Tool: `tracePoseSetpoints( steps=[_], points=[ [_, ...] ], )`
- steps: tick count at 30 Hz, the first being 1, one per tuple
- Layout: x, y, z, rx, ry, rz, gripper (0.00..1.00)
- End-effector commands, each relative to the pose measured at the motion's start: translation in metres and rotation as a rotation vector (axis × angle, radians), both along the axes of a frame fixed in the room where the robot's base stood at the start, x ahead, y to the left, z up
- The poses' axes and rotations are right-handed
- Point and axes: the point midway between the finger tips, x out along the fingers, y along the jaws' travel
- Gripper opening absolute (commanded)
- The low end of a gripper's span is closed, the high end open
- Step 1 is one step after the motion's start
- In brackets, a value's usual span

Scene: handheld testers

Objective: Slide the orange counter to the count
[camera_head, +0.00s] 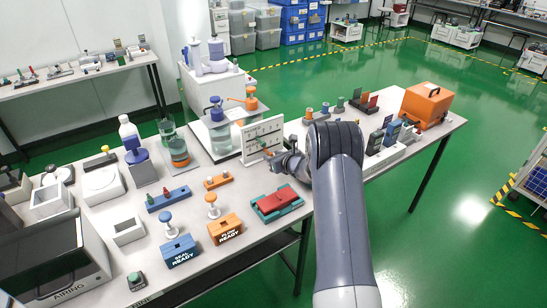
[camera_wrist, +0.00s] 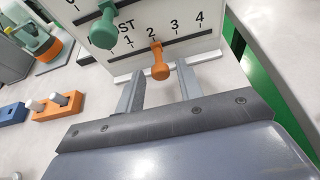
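A white upright board (camera_head: 251,143) stands on the table; in the wrist view the same board (camera_wrist: 190,43) shows slots and a lower row numbered 1 to 4. The orange counter (camera_wrist: 160,62) is a knob sticking out of the lower slot, just under the 2. A teal counter (camera_wrist: 104,34) sits on the upper row, to the left. My gripper (camera_wrist: 157,84) is open and empty, its two grey fingers pointing at the board. The orange counter lies between and just beyond the fingertips, with no clear contact. In the head view my gripper (camera_head: 279,157) is at the board's lower right.
An orange block with two pegs (camera_wrist: 57,106) is left of my gripper in the wrist view. A red and teal case (camera_head: 277,203) lies in front of the board. Orange-topped bottles stand behind it. An orange box (camera_head: 425,103) is at the table's right end.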

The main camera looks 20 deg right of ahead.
Motion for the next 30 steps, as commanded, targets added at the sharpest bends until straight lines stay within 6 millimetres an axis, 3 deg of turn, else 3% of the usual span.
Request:
tracePoseSetpoints(
  steps=[14, 30],
  points=[
    [-0.009, -0.003, 0.004, 0.000, -0.001, -0.001, 0.41],
    [-0.085, -0.028, 0.037, -0.001, -0.001, -0.001, 0.41]
  ],
)
